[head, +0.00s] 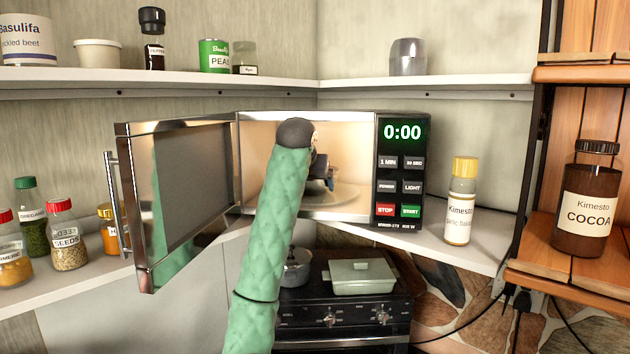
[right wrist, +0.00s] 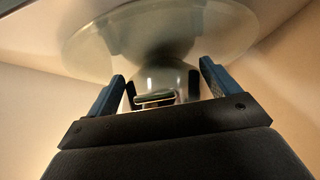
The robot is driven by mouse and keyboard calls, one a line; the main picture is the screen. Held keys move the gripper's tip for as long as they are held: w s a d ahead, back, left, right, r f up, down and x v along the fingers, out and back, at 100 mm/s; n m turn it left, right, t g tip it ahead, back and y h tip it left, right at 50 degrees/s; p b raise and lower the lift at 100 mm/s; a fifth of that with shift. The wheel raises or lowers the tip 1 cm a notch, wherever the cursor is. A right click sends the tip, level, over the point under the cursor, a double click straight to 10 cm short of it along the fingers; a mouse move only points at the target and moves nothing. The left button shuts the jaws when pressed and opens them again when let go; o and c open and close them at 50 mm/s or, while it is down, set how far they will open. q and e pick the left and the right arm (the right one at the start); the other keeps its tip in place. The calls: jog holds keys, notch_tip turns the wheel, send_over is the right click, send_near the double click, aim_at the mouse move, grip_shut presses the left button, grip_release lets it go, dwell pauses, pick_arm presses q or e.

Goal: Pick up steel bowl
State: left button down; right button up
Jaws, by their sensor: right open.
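The microwave (head: 388,215) stands with its door (head: 190,195) swung open to the left. My right arm reaches into it, and my right gripper (head: 327,180) is inside, above the glass turntable (head: 345,197), partly hidden by the arm. In the right wrist view, a shiny, rounded metal thing, apparently the steel bowl (right wrist: 165,80), shows between the spread fingers of my right gripper (right wrist: 162,78). The fingers are open, one on each side. I cannot tell whether they touch it. In the head view the bowl is mostly hidden. My left gripper is not in view.
The open door's edge and the microwave walls bound the arm closely. A garlic bottle (head: 460,205) stands right of the microwave. A pot (head: 296,268) and a lidded dish (head: 360,276) sit on the stove below. Spice jars (head: 67,235) stand at left. A grey metallic container (head: 407,58) is on the shelf.

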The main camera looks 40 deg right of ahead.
jog(key=c, duration=1.1)
jog(key=shift+o, duration=0.2)
jog(key=shift+r, duration=0.15)
